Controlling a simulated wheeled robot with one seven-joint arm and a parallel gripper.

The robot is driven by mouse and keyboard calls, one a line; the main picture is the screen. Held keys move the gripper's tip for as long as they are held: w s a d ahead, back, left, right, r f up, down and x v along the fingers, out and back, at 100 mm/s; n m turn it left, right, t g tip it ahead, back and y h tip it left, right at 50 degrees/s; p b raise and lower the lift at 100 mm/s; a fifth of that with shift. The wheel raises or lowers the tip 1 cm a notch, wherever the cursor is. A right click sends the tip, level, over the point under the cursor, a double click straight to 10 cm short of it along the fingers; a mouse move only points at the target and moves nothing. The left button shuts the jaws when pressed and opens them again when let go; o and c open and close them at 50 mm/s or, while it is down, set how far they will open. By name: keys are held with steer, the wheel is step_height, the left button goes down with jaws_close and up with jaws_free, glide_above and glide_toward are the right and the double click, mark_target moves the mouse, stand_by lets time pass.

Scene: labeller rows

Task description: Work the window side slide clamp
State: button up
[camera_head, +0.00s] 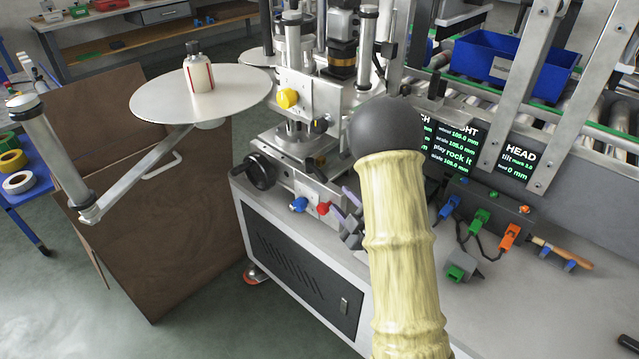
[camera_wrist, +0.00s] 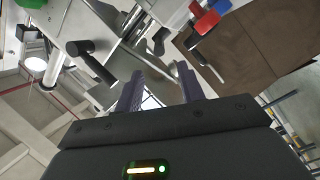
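The labelling machine (camera_head: 300,150) stands on a grey cabinet with several knobs and levers. No readable label tells me which one is the window side slide clamp. A black lever (camera_head: 316,170) sits on the lower slide block, above a blue knob (camera_head: 298,204) and a red knob (camera_head: 323,209). My gripper (camera_head: 345,210) is just right of the red knob in the head view, partly hidden by my arm. In the wrist view my gripper (camera_wrist: 160,78) has its two purple fingers apart with nothing between them. A black handle (camera_wrist: 92,62) and the red knob (camera_wrist: 206,21) lie beyond the fingers, untouched.
A black handwheel (camera_head: 260,171) projects at the machine's left. A round plate (camera_head: 150,100) carries a small bottle (camera_head: 198,72). Dark display panels (camera_head: 455,150), coloured connectors (camera_head: 480,222) and a wooden-handled tool (camera_head: 548,248) are on the right. A blue bin (camera_head: 505,65) is behind.

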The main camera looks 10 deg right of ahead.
mark_target(312, 167)
steer(key=x, duration=1.2)
steer(key=shift+w+b, duration=0.15)
steer(key=shift+b, duration=0.2)
jaws_close()
